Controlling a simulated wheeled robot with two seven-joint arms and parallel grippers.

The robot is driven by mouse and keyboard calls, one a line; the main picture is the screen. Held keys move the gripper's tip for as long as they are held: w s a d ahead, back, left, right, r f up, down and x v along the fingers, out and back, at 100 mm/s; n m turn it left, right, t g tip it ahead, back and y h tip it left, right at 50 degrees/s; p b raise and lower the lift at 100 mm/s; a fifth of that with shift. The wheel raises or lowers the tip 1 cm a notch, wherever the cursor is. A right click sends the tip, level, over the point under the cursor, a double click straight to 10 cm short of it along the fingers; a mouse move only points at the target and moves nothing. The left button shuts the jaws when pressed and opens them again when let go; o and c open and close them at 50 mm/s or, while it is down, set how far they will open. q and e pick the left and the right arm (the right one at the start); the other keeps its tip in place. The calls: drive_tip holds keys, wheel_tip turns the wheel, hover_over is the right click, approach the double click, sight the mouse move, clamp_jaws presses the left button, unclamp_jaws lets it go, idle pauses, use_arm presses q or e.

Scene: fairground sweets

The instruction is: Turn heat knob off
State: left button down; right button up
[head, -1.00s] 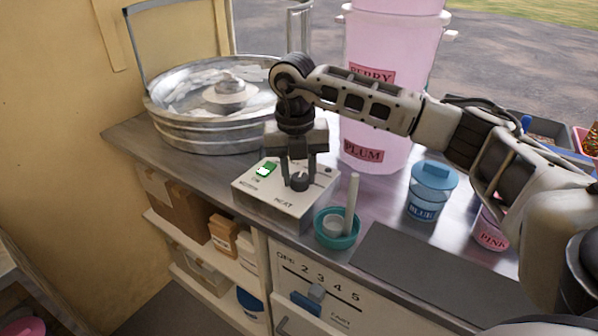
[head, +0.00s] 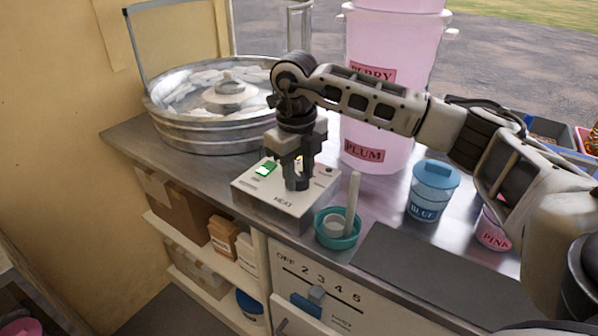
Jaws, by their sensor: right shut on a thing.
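The control box (head: 265,200) is a pale metal box on the counter, marked HEAT on its top. A lit green switch (head: 265,169) sits at the left of its top face. My right gripper (head: 298,184) points down over the box and is shut on the dark heat knob (head: 298,184). The fingers hide most of the knob, so its pointer setting cannot be read. My left gripper is not in view.
A round metal floss pan (head: 200,132) stands behind the box at left. A teal bowl (head: 338,240) with a pale stick is close by at the right.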

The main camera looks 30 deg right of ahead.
sight(297, 178)
idle(0.5)
drive_tip(key=o, duration=1)
drive_tip(key=shift+c, duration=0.2)
use_arm(q)
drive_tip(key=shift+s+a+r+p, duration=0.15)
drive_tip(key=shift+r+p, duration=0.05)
drive_tip(key=shift+p, duration=0.65)
use_arm(e)
wheel_tip(297, 178, up, 16)
drive_tip(key=shift+s+a, duration=0.15)
drive_tip(key=shift+a, duration=0.25)
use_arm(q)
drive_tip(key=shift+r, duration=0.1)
